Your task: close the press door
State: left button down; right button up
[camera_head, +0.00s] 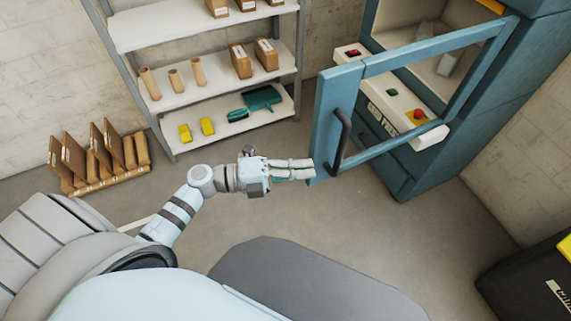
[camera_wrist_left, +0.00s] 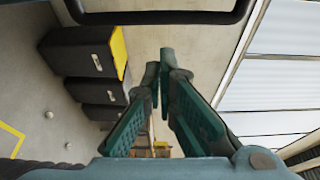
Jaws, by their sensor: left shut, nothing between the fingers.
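The press door (camera_head: 345,82) is a blue frame with a large window, swung open from the blue press (camera_head: 500,100). Its black bar handle (camera_head: 341,143) is on the free-edge side of the door. The handle also crosses the top of the left wrist view (camera_wrist_left: 160,17). My left gripper (camera_head: 311,169) is shut and empty, its fingertips beside the lower free corner of the door, left of the handle. I cannot tell whether they touch it. In the left wrist view the fingertips (camera_wrist_left: 160,72) come together below the handle. My right gripper is not in view.
A shelf unit (camera_head: 222,106) with boxes, rolls and a green dustpan stands behind my left arm. Wooden racks (camera_head: 100,162) with brown pieces stand at the left. A black case (camera_head: 530,285) is at lower right. Floor between it and the press is clear.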

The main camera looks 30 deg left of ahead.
aim_at(311, 156)
pick_arm(q)
jog(key=w, duration=0.4)
jog(key=shift+w+d+f, duration=0.1)
jog(key=shift+w+d, duration=0.15)
jog(key=shift+d, duration=0.1)
jog(key=shift+a, duration=0.3)
jog(key=shift+d, duration=0.1)
